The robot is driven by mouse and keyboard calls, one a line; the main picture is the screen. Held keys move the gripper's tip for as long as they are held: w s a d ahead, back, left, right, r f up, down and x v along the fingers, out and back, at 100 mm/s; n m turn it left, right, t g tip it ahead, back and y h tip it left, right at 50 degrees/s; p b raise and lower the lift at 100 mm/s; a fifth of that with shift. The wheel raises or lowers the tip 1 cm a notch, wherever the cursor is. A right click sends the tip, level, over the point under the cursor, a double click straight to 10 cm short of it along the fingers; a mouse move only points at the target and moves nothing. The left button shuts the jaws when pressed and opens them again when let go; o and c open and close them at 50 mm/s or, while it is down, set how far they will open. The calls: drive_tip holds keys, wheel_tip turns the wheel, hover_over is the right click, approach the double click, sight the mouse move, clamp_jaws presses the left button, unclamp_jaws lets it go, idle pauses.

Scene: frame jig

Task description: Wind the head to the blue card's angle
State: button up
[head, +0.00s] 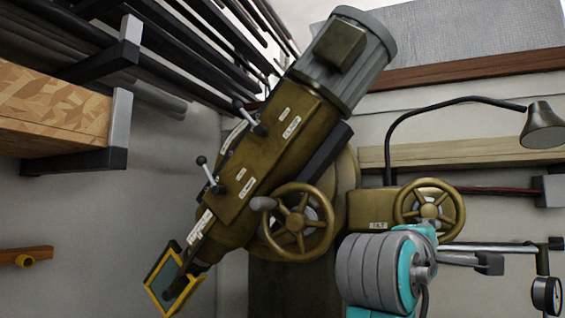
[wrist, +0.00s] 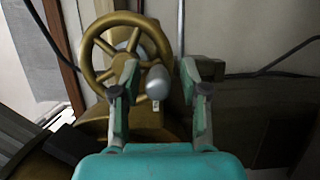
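The brass machine head (head: 265,150) is tilted, with its grey motor (head: 350,60) at upper right and its spindle end at lower left. A brass handwheel (head: 430,208) stands beside a small plate that seems to read TILT. In the wrist view a brass handwheel (wrist: 96,55), likely the same one, has a silver knob (wrist: 158,82). My gripper (wrist: 160,95) is open, its teal fingers on either side of the knob with gaps showing. In the head view my gripper's end (head: 425,228) is at the wheel's lower part, mostly hidden by my arm. I cannot make out a blue card.
A second handwheel (head: 298,220) sits on the head's side. A yellow-framed guard (head: 168,280) hangs at the spindle end. A black lamp (head: 543,125) arches over the tilt wheel. A wooden block (head: 50,110) and dark bars fill the upper left.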

idle(0.4)
drive_tip(key=shift+v, duration=3.8)
drive_tip(key=shift+s, duration=0.1)
